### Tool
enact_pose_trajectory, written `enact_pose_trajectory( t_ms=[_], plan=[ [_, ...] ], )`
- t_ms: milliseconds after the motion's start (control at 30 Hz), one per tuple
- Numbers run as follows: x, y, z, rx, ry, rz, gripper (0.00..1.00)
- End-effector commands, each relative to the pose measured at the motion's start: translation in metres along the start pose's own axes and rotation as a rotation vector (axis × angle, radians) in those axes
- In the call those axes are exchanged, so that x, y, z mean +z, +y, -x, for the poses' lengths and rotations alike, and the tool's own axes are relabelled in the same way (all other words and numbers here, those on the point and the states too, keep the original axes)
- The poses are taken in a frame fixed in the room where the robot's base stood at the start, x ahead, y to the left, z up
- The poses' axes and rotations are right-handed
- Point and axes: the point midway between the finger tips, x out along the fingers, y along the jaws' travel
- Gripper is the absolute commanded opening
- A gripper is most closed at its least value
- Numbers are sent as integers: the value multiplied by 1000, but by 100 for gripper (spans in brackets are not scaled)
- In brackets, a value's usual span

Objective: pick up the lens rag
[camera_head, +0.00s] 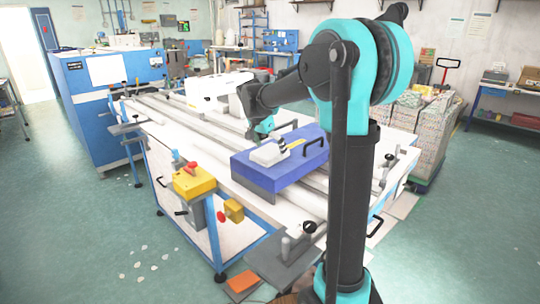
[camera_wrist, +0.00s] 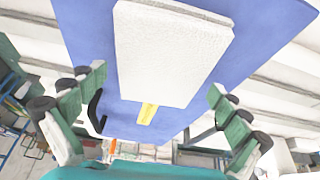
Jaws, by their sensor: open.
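A white, flat, rough-textured piece (camera_head: 269,154), which looks like the lens rag, lies on top of a blue box (camera_head: 262,179). In the wrist view, the white piece (camera_wrist: 175,50) fills the upper middle, on the blue surface (camera_wrist: 85,35). My gripper (camera_wrist: 155,92) is open, with its fingers wide apart and nothing between them in its grasp.
A black handle (camera_head: 314,144) stands on the box. The box rests on a table with long rails (camera_head: 185,120). A yellow switch box (camera_head: 194,182) is at the table's front left.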

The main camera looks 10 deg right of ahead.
Motion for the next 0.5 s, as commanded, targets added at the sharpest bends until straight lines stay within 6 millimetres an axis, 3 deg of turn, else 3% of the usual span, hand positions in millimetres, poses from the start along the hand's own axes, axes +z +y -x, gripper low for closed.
enact_pose_trajectory(
  t_ms=[200, 500],
  plan=[
    [0, 0, 0, 0, 0, 0, 99],
    [0, 0, 0, 0, 0, 0, 62]
  ],
)
